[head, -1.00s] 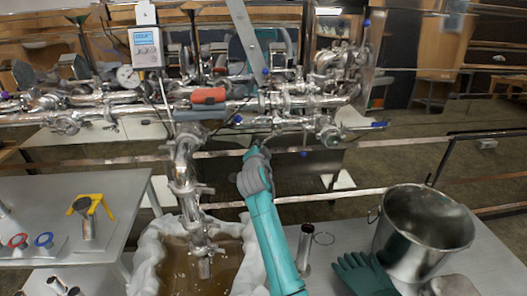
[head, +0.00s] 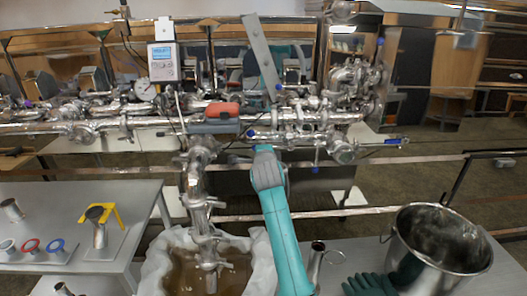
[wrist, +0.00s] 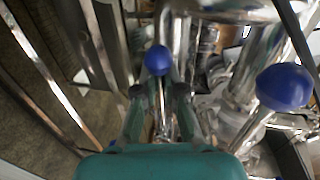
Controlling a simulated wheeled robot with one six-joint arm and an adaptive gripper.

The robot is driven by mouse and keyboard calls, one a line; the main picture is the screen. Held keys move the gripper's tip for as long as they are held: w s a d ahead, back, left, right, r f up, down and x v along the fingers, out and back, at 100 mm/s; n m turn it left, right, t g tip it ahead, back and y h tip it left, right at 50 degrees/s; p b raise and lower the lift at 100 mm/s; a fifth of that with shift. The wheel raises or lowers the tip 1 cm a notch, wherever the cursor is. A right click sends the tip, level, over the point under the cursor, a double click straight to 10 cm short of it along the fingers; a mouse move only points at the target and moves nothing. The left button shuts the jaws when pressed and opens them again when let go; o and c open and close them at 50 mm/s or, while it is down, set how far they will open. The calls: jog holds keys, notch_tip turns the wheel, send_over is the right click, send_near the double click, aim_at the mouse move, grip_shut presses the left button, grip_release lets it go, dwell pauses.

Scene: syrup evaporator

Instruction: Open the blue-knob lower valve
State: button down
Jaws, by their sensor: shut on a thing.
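In the wrist view, my gripper (wrist: 158,95) has its two dark fingers close on either side of the thin stem of a blue-knob valve handle (wrist: 158,60). The round knob stands just beyond the fingertips. A second, larger-looking blue knob (wrist: 284,87) on a metal stem is to the right, clear of the fingers. In the head view, my teal arm reaches up to the shiny pipework, and my gripper is hidden by the arm.
Steel pipes (head: 150,123) run across behind. A basin with a white liner (head: 262,262) and brown liquid is below. A steel bucket (head: 438,245) and green gloves (head: 370,287) are at the right. A grey table (head: 135,195) with fittings is at the left.

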jog(key=shift+a, duration=0.35)
jog(key=c, duration=1.2)
grip_release()
jog(key=shift+a+r, duration=0.1)
jog(key=s+r, duration=0.2)
jog(key=s, duration=0.9)
jog(key=shift+s+r, duration=0.2)
jog(key=shift+s, duration=0.2)
